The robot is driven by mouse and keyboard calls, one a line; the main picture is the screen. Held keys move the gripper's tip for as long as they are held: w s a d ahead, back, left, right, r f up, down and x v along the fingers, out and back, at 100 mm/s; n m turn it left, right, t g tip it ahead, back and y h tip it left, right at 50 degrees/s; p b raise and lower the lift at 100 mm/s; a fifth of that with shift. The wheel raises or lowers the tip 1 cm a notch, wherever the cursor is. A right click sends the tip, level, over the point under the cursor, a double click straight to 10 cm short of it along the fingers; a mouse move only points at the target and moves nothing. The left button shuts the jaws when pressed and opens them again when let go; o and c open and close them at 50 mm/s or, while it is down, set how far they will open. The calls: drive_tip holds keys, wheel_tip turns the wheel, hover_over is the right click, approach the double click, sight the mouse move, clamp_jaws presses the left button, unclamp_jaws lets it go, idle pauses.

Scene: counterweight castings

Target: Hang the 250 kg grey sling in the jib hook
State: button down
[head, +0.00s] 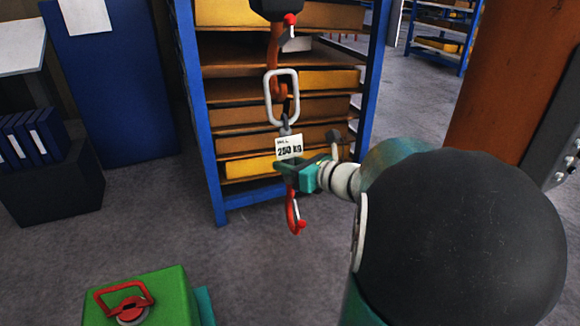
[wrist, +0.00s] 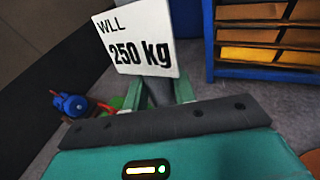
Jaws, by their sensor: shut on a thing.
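The orange jib hook (head: 276,48) hangs from a black block (head: 275,8) at the top of the head view. The grey sling's oblong link (head: 282,97) is upright at the hook, and the hook's lower bend shows inside its outline. I cannot tell whether the link is seated in the hook or only in front of it. A white 250 kg tag (head: 289,148) is below the link; it also fills the upper middle of the wrist view (wrist: 140,42). My gripper (head: 297,173) is shut on the sling just below the tag. A red hook (head: 294,212) hangs below my gripper.
A blue-framed rack (head: 212,150) with brown and yellow shelves stands close behind the hook. A green block with a red handle (head: 150,290) is at the lower left. An orange column (head: 510,85) is at the right.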

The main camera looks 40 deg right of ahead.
drive_tip(key=shift+w, duration=0.4)
drive_tip(key=shift+w+d+f, duration=0.1)
drive_tip(key=shift+w+f, duration=0.1)
drive_tip(key=shift+f, duration=0.45)
drive_tip(key=shift+w+d+f, duration=0.1)
drive_tip(key=shift+w+f, duration=0.05)
drive_tip(key=shift+f, duration=0.55)
drive_tip(key=shift+w+f, duration=0.2)
drive_tip(key=shift+f, duration=0.45)
drive_tip(key=c, duration=1.1)
unclamp_jaws()
drive_tip(key=shift+f, duration=0.1)
drive_tip(key=shift+o, duration=0.2)
drive_tip(key=shift+f, duration=0.1)
